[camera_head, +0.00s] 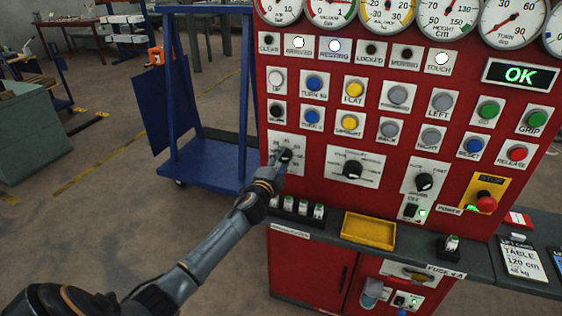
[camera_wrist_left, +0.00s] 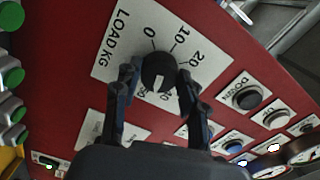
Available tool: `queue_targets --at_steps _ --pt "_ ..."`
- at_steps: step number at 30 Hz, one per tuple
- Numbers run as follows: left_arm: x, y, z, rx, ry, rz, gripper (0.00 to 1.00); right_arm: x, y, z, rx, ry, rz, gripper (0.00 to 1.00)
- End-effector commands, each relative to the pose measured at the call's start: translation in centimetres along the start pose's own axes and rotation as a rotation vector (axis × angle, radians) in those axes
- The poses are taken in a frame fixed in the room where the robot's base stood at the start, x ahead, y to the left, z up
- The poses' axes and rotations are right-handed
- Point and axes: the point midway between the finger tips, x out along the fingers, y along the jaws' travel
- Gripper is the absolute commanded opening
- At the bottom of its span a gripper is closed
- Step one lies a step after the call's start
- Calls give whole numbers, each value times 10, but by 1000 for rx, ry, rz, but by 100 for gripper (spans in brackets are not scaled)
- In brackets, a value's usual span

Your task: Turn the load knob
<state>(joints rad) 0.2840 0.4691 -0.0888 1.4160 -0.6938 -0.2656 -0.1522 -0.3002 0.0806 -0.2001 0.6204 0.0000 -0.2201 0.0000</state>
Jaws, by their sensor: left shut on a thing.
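The load knob (camera_wrist_left: 158,66) is a round black knob on a white plate lettered LOAD KG, on the red panel. In the wrist view, its white mark faces down the picture, away from the 0; the number there is hidden. My left gripper (camera_wrist_left: 157,78) is shut on it, one finger on each side. In the head view, my left gripper (camera_head: 281,160) covers much of the knob, and its plate (camera_head: 299,143) shows around it. My right gripper is not in view.
Another knob (camera_head: 352,169) sits right of the load knob, then a smaller selector (camera_head: 424,181) and a red stop button (camera_head: 486,202). Rows of buttons and gauges are above. A ledge with a yellow tray (camera_head: 368,231) juts out below. A blue cart (camera_head: 205,160) stands left.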

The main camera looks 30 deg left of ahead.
Motion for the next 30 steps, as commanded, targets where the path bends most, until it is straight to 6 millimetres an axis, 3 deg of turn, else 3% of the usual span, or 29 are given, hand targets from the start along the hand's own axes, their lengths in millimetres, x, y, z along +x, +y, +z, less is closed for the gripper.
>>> queue_targets --at_steps 6,7,10,22,26,30 --pt "0 2 0 -1 0 3 10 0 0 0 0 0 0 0" --pt "0 2 0 -1 0 3 46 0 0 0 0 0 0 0" --pt "0 2 0 -1 0 3 64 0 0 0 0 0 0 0" --pt "-5 1 0 -1 0 2 64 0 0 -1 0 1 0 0" --pt "-22 2 0 0 1 3 64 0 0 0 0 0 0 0" --pt "-51 2 0 -1 1 4 64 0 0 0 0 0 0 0"
